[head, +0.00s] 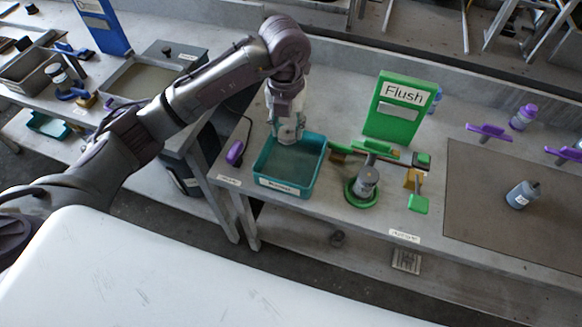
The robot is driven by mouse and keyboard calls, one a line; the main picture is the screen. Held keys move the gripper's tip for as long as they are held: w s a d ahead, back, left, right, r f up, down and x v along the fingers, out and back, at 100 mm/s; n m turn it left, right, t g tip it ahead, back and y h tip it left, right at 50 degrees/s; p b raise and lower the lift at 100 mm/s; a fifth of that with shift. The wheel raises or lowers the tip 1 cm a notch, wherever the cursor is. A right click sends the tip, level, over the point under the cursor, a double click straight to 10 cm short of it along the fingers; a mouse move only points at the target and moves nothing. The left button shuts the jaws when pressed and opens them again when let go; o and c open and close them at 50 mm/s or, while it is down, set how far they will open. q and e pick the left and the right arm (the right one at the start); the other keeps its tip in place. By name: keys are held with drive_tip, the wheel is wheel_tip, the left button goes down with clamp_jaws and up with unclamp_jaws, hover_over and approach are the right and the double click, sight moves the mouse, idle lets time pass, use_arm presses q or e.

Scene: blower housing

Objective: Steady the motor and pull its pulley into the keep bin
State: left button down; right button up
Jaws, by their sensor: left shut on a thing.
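My left gripper (289,135) points down over the far part of a teal bin (263,183). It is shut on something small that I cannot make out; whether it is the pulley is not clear. The bin has a white label on its front that is too small to read. To its right, a grey cylinder (368,180), perhaps the motor, stands upright on a round green base (351,193). No gripper touches this cylinder. My right gripper is not in view.
A green "Flush" sign (400,108) stands behind the cylinder. Green-handled tools (418,203) lie close to the cylinder. A purple item (235,153) is left of the bin. A brown mat (490,225) with a small bottle (522,194) is at right.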

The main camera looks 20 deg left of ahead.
sight(291, 129)
use_arm(q)
drive_tip(key=n, duration=0.2)
drive_tip(key=f+n, duration=0.2)
drive_tip(key=n, duration=0.1)
drive_tip(key=shift+w+d+n, duration=0.2)
drive_tip(key=shift+w+n, duration=0.1)
drive_tip(key=shift+w, duration=0.05)
drive_tip(key=n, duration=0.1)
drive_tip(key=f+n, duration=0.1)
drive_tip(key=n, duration=0.2)
drive_tip(key=shift+w+f+b, duration=0.2)
drive_tip(key=shift+f+b, duration=0.05)
drive_tip(key=shift+b, duration=0.15)
drive_tip(key=shift+n, duration=0.3)
wheel_tip(291, 129, down, 5)
drive_tip(key=shift+f+p, duration=0.1)
drive_tip(key=shift+p, duration=0.4)
wheel_tip(291, 129, down, 4)
drive_tip(key=shift+f+p, duration=0.2)
drive_tip(key=shift+p, duration=0.1)
drive_tip(key=shift+f, duration=0.2)
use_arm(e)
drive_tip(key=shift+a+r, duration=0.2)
use_arm(q)
drive_tip(key=shift+f, duration=0.1)
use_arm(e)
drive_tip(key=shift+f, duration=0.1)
